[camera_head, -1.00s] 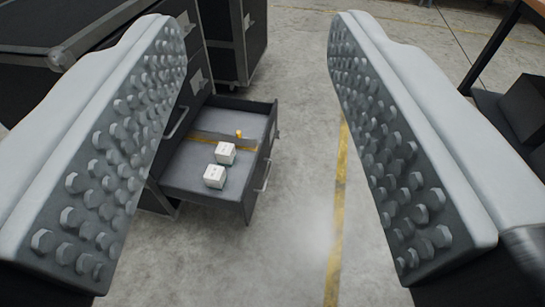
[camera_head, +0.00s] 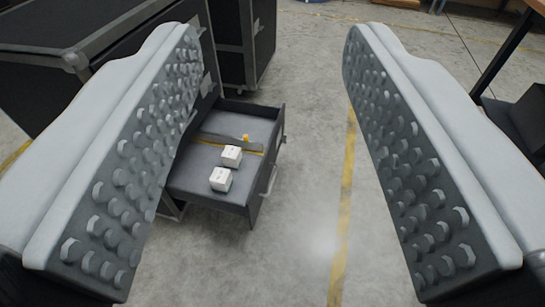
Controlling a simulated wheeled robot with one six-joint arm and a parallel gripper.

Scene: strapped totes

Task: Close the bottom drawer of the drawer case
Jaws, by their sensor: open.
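The drawer case (camera_head: 105,45) is a black case with metal edges at the left, partly hidden behind my left finger. Its bottom drawer (camera_head: 265,187) stands pulled out to the right, low near the floor, with a metal handle (camera_head: 270,180) on its front. Two small white boxes (camera_head: 221,179) (camera_head: 232,156), a strap and a small yellow item (camera_head: 245,138) lie in the drawer. My gripper (camera_head: 270,50) is open, its two studded fingers wide apart. It is apart from the drawer, which shows between the fingers.
Another black case (camera_head: 245,50) stands behind the drawer. A table leg (camera_head: 495,55) and a dark box (camera_head: 532,110) are at the right edge. The concrete floor (camera_head: 310,230) with a yellow line (camera_head: 345,200) is clear right of the drawer.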

